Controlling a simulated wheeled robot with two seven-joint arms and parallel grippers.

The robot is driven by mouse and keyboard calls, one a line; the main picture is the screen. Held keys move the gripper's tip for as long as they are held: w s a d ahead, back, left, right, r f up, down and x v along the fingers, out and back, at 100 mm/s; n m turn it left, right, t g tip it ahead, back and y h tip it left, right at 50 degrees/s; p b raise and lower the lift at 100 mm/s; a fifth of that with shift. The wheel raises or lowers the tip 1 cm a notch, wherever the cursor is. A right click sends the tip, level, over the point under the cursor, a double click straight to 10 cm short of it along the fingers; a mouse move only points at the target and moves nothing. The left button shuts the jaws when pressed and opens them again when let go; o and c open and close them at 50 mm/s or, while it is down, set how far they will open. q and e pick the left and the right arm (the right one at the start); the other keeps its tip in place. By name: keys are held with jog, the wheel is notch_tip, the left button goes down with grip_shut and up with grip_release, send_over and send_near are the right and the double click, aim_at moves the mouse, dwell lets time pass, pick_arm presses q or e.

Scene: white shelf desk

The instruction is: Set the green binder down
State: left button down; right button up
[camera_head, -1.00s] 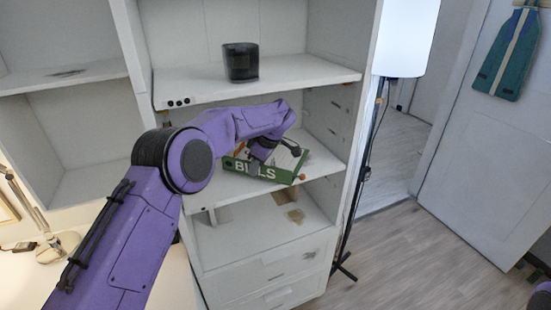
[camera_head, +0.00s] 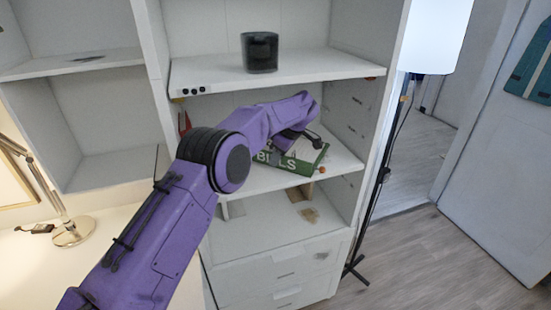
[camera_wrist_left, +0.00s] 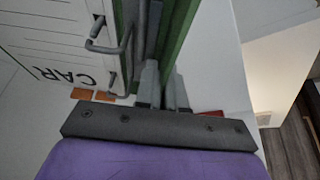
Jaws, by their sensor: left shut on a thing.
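The green binder (camera_head: 302,158), with white capital letters ending in "LLS" on its side, is at the middle shelf (camera_head: 340,158) of the white unit. It lies tilted, and my forearm and wrist hide its left part. My left gripper (camera_head: 280,150) is shut on the binder. In the left wrist view the gripper fingers (camera_wrist_left: 162,88) close on a green cover edge (camera_wrist_left: 178,35). A white page with "CAR" lettering (camera_wrist_left: 60,75) and metal rings show beside it. Whether the binder's underside touches the shelf is hard to tell. My right gripper is out of view.
A dark cup (camera_head: 260,53) stands on the shelf above my arm. The lower shelf (camera_head: 262,228) holds small brown pieces (camera_head: 310,215). A floor lamp (camera_head: 437,35) stands right of the unit, a desk lamp (camera_head: 72,232) at left.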

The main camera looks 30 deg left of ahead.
pick_arm(q)
jog(key=c, duration=1.3)
grip_release()
jog(key=shift+o, duration=0.3)
jog(key=shift+s+a+r, duration=0.1)
jog(key=shift+s+a, duration=0.05)
jog(key=shift+a, duration=0.05)
jog(key=shift+d+r, duration=0.25)
jog(key=shift+r, duration=0.1)
jog(key=d+b, duration=0.1)
jog(key=d, duration=1.1)
jog(key=shift+w+r, duration=0.15)
jog(key=shift+w, duration=0.2)
